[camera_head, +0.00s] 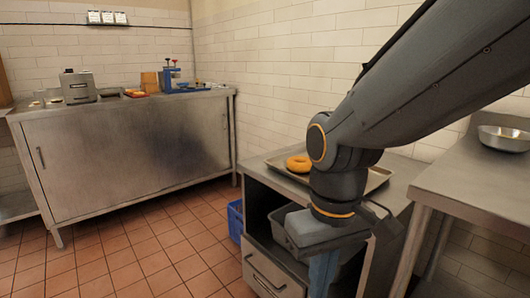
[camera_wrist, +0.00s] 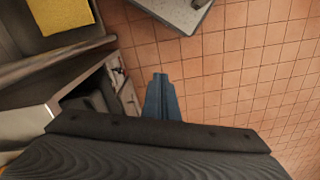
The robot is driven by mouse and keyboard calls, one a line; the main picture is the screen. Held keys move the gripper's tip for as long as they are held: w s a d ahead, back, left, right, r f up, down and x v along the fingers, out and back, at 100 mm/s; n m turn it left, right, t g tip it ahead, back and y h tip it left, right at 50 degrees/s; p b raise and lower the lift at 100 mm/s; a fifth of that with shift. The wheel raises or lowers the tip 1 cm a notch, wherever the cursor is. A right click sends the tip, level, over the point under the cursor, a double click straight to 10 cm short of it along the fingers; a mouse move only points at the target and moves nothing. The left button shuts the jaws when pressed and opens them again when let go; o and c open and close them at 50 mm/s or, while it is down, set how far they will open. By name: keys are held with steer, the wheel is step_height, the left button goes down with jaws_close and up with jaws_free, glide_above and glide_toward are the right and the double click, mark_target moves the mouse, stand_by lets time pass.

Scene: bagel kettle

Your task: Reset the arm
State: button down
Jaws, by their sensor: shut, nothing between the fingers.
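My gripper (camera_head: 322,282) hangs at the end of my arm in the head view, pointing down in front of a low steel cabinet (camera_head: 258,250). Its blue-grey fingers are together in the wrist view (camera_wrist: 160,77), with nothing between them and tiled floor below. My arm comes in from the upper right and hides part of the cabinet and the tray on it.
A steel bowl (camera_head: 504,138) is on the right table (camera_head: 468,185). A long steel counter (camera_head: 130,150) stands left. Floor between is clear.

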steer(key=s+d+r+m+p, duration=0.2)
steer(key=d+r+p, duration=0.8)
steer(key=p, duration=1)
steer(key=shift+r+m, duration=0.85)
steer(key=shift+m, duration=0.25)
